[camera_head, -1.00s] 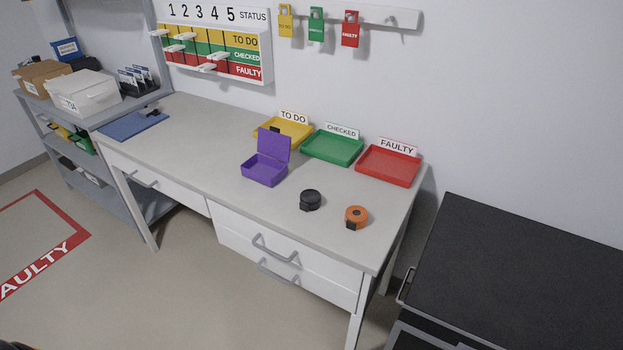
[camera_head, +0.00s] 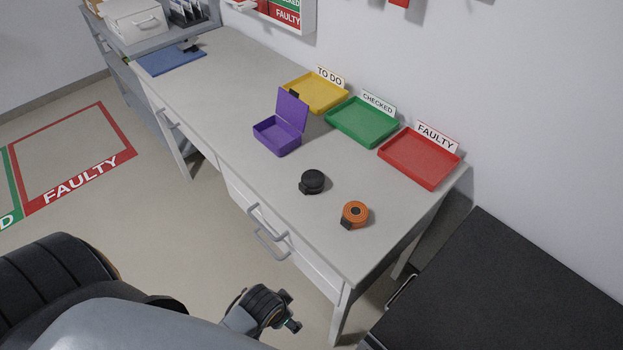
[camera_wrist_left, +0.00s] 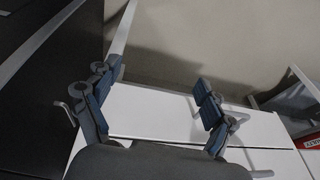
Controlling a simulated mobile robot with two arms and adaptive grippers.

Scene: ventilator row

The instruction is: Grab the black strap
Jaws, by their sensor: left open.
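The black strap (camera_head: 313,181) is a dark coiled roll lying on the grey workbench (camera_head: 225,85), near its front edge in the head view. My left arm comes in from the lower left of the head view and ends low in front of the bench. In the left wrist view my left gripper (camera_wrist_left: 157,80) is open with nothing between its fingers. White drawer fronts lie beyond the fingers, and the strap does not show there. My right gripper is not in view.
An orange roll (camera_head: 355,214) lies to the right of the strap. An open purple box (camera_head: 278,137) stands behind it. Yellow (camera_head: 315,94), green (camera_head: 363,122) and red (camera_head: 419,160) trays line the wall. Drawer handles (camera_head: 267,222) protrude in front. A black-topped cabinet (camera_head: 510,290) stands at right.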

